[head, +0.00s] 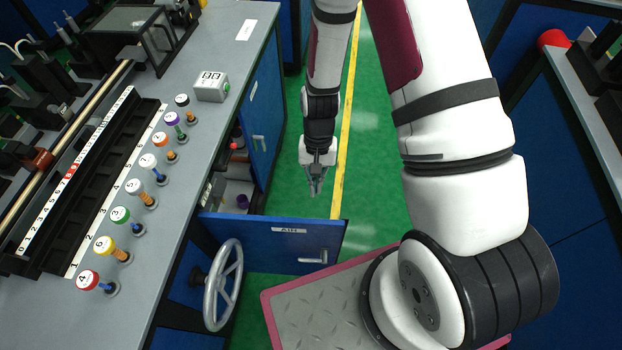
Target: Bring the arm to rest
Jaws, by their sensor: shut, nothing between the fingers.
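My gripper (316,183) hangs at the end of my white arm in the head view, pointing down over the green floor. Its fingers are together and hold nothing. It is right of the grey bench and behind the open blue door, touching neither as far as I can see. My arm comes down from the top of the picture to it, and a large arm link fills the right side. The gripper's exact height above the floor cannot be told.
The grey bench (215,110) at left carries several coloured knobs and a small counter box (211,87). A blue cabinet door (272,240) stands open into the aisle. A handwheel (224,285) juts out below. A yellow line (346,125) crosses the clear green floor (375,190).

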